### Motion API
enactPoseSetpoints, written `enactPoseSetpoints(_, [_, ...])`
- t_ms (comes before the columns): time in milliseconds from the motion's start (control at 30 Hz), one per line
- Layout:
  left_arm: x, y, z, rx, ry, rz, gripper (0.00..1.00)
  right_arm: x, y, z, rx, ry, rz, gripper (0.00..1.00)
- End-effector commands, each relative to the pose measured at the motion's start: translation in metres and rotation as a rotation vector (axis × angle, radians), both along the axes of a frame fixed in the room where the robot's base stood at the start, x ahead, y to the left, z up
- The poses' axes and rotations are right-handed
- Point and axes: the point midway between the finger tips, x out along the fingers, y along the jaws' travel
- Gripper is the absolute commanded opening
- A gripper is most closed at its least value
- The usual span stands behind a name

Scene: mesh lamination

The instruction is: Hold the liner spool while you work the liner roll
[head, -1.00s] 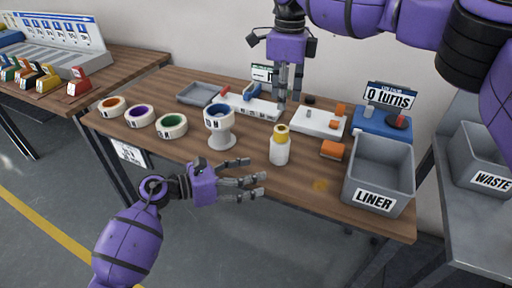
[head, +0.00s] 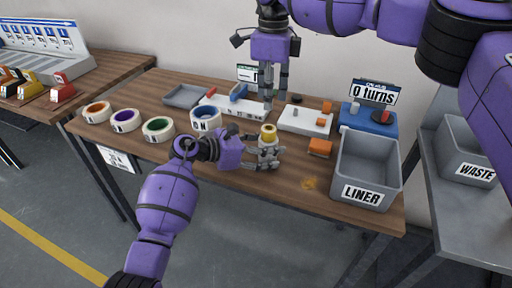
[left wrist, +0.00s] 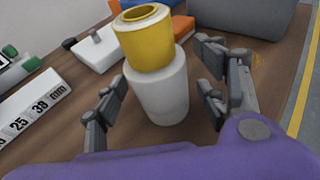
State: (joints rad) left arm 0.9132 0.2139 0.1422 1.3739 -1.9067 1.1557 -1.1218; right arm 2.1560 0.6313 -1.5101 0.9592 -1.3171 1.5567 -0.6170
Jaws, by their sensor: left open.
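A white cylinder (left wrist: 158,92) with a hollow yellow roll (left wrist: 145,38) on top stands upright on the table; it appears to be the liner spool and roll. The yellow roll also shows in the head view (head: 268,132). My left gripper (head: 268,155) is open around the white part, with a finger on each side. In the left wrist view the fingers (left wrist: 163,95) look apart from it, and nothing is gripped. My right gripper (head: 268,103) points down above the table, behind the spool. Its fingers are close together, and I cannot tell whether they are shut.
A grey LINER bin (head: 344,166) stands at the right, with an orange block (head: 320,147) beside it. Behind are a white plate (head: 305,120) and a blue unit (head: 368,121) reading "0 turns". A blue-ringed roll (head: 206,119) and other tape rolls stand left.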

Motion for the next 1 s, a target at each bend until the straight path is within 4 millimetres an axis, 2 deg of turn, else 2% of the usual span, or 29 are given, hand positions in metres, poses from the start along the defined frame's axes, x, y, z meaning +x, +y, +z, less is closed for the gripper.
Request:
enactPoseSetpoints(367, [0.0025,-0.0052,-0.0016,0.000,-0.001,0.000,0.64,-0.0001,0.0002,0.0002,0.000,0.000,0.000,0.31])
enactPoseSetpoints(767, [0.0024,-0.0050,-0.0016,0.000,0.000,0.000,0.12,-0.0001,0.0001,0.0001,0.000,0.000,0.000,0.31])
enactPoseSetpoints(800, [0.0024,-0.0049,-0.0017,0.000,0.000,0.000,0.39,-0.0001,0.0001,0.0001,0.000,0.000,0.000,0.31])
enactPoseSetpoints(1000, [0.0024,-0.0049,-0.0017,0.000,-0.001,0.000,0.12,-0.0001,0.0001,0.0001,0.000,0.000,0.000,0.31])
